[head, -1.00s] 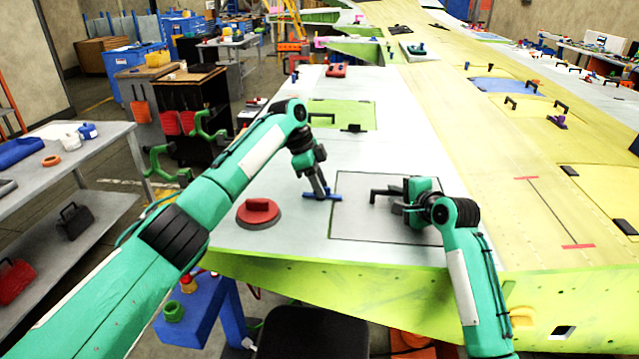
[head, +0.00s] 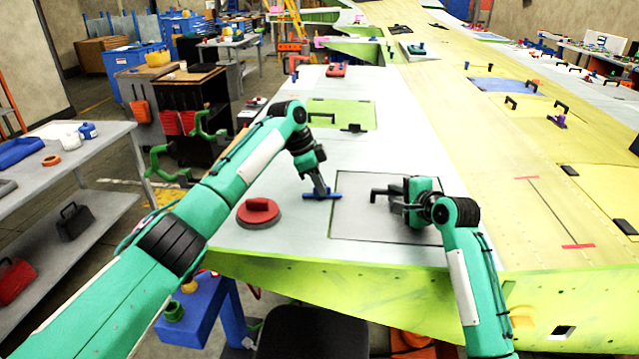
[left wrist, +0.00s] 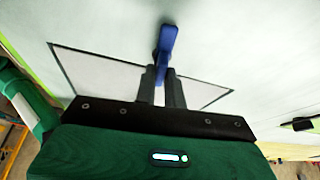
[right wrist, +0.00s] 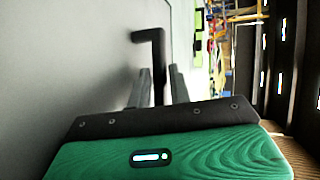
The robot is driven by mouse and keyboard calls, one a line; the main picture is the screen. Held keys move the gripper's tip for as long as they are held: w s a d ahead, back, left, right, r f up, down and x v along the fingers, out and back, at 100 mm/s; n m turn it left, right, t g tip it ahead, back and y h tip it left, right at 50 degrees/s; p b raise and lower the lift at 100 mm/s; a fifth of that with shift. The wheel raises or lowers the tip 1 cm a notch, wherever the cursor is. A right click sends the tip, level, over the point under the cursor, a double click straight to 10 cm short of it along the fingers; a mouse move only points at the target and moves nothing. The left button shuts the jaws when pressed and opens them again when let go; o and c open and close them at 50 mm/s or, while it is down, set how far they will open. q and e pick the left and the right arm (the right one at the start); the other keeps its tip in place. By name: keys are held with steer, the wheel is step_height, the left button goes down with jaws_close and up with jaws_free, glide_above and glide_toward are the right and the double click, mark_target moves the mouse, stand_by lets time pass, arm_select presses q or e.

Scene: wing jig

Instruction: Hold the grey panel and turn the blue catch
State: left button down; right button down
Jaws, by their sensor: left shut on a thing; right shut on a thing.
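The grey panel (head: 350,222) lies in the white wing skin at the front, with a dark outline around it. It carries a black handle (head: 380,193), which also shows in the right wrist view (right wrist: 150,38). My right gripper (head: 398,198) is over the panel, shut on this handle. The blue catch (head: 312,197) lies at the panel's left edge and shows in the left wrist view (left wrist: 166,45). My left gripper (head: 324,190) points down and is shut on the catch. The fingers hide part of it.
A red round knob (head: 259,212) sits on the skin left of the catch. A green panel (head: 345,114) with a black catch (head: 352,128) lies farther back. The wing's green front edge (head: 370,290) is close. Shelving (head: 75,170) stands at the left.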

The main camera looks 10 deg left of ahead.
arm_select(q)
steer(key=n+t, duration=0.1)
steer(key=n, duration=0.3)
steer(key=shift+s+d+n+t, duration=0.1)
steer(key=shift+n+t, duration=0.2)
steer(key=shift+t, duration=0.1)
arm_select(e)
steer(key=shift+f, duration=0.1)
arm_select(q)
steer(key=n+t+y, duration=0.1)
steer(key=n, duration=0.2)
steer(key=shift+n, duration=0.3)
steer(key=n+t+y, duration=0.1)
steer(key=n+y, duration=0.1)
steer(key=n, duration=0.2)
steer(key=shift+d+r, duration=0.1)
steer(key=shift+n+y, duration=0.7)
steer(key=shift+n, duration=1.4)
steer(key=c, duration=1.5)
jaws_free()
steer(key=shift+s, duration=0.1)
